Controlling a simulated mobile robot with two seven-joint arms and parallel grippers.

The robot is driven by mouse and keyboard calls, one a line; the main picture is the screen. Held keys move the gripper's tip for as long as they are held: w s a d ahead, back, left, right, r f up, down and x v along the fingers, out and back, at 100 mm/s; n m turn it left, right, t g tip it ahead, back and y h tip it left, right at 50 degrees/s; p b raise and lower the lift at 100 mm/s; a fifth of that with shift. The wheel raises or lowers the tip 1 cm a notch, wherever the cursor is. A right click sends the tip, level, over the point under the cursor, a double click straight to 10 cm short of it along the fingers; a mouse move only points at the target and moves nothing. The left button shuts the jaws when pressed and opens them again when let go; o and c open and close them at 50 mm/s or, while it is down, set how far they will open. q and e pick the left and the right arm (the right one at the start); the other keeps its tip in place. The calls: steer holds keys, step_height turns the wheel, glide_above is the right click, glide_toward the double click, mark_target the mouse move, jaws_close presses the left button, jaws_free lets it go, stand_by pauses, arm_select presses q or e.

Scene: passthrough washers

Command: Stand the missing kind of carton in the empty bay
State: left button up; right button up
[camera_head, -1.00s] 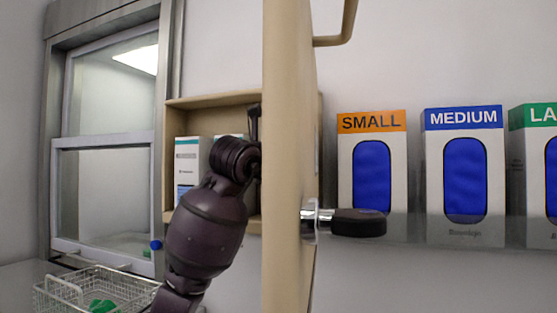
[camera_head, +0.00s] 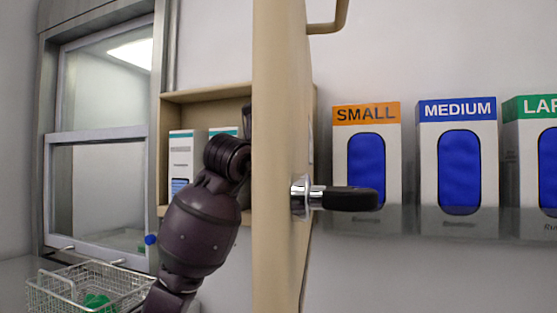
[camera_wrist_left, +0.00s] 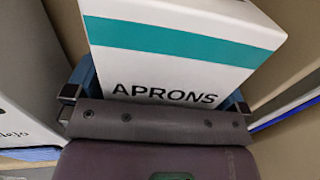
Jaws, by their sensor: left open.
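A white carton with a teal band, lettered APRONS (camera_wrist_left: 180,60), fills the middle of the left wrist view. My left gripper (camera_wrist_left: 158,92) is open, with one finger at each side of this carton; I cannot tell whether they touch it. In the head view, a white carton with a teal top (camera_head: 181,155) stands at the left in an open wooden cabinet (camera_head: 205,95). A second teal-topped carton (camera_head: 223,131) shows beside it, partly behind my left arm. My left gripper is hidden there by the arm and door. No empty bay shows clearly. My right gripper is out of view.
The open cabinet door (camera_head: 280,130), with a black-handled latch (camera_head: 345,199), stands close to my left arm. Glove boxes SMALL (camera_head: 366,112), MEDIUM (camera_head: 457,108) and a green-topped one (camera_head: 538,106) line the wall. A wire basket (camera_head: 90,285) and a sash window (camera_head: 100,135) are at left.

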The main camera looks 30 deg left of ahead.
arm_select(q)
steer(key=s+b, duration=0.1)
steer(key=s, duration=0.9)
steer(key=shift+s+d, duration=0.35)
steer(key=shift+s, duration=0.05)
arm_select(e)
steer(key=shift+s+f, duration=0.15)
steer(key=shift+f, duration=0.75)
